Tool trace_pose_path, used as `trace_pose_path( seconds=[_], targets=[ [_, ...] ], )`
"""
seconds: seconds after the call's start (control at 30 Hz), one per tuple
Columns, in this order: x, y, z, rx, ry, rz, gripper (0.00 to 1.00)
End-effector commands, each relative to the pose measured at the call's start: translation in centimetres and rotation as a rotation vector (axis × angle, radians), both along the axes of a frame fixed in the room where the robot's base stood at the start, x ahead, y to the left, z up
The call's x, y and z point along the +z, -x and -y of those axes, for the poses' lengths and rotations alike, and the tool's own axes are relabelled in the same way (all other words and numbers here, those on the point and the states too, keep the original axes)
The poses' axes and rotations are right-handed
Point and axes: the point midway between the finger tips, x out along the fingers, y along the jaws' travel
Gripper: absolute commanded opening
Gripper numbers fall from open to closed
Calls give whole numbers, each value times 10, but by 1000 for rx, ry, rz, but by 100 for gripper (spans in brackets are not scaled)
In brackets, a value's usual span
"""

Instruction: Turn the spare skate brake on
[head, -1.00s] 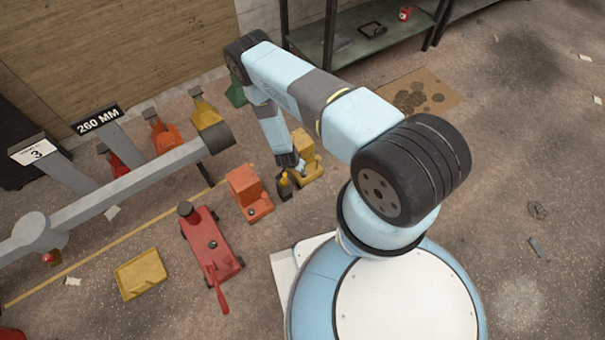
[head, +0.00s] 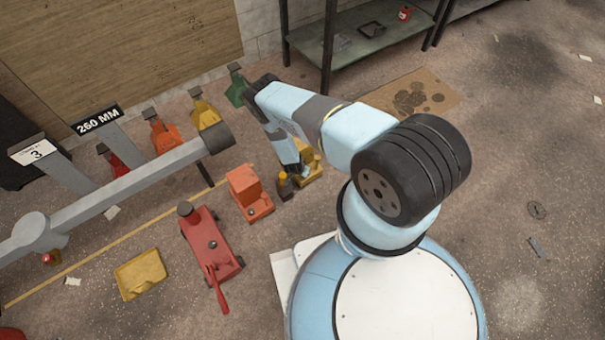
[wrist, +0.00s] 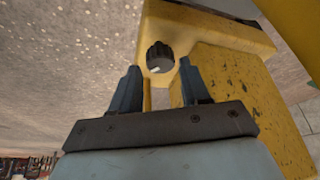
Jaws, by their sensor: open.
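A yellow skate (head: 311,171) stands on the floor, partly hidden behind my arm in the head view. The wrist view shows its yellow body (wrist: 232,85) close up, with a black ribbed knob (wrist: 160,57) bearing a white mark on a lower ledge. My gripper (wrist: 159,68) is open, its two dark fingertips pointing at the knob, one on each side of it in the picture. I cannot tell whether they touch it. An orange skate-like block (head: 247,190) stands to the left of the yellow one. No label here shows which is the spare.
A red trolley jack (head: 211,245) and a yellow tray (head: 140,273) lie left of my base. A grey beam (head: 120,192) crosses the left, with coloured stands behind it. A metal shelf (head: 365,40) stands at the back. The floor at right is mostly clear.

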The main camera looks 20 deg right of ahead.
Motion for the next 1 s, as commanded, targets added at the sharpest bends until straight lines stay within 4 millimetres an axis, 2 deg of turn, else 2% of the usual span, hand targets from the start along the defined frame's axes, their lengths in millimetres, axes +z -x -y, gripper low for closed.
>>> trace_pose_path(
  seconds=[0.2, 0.6, 1.0],
  targets=[
    [-15, -4, 4, 2, 0, 0, 46],
    [-18, -5, 5, 1, 0, 0, 45],
    [-18, -5, 5, 1, 0, 0, 7]
  ],
)
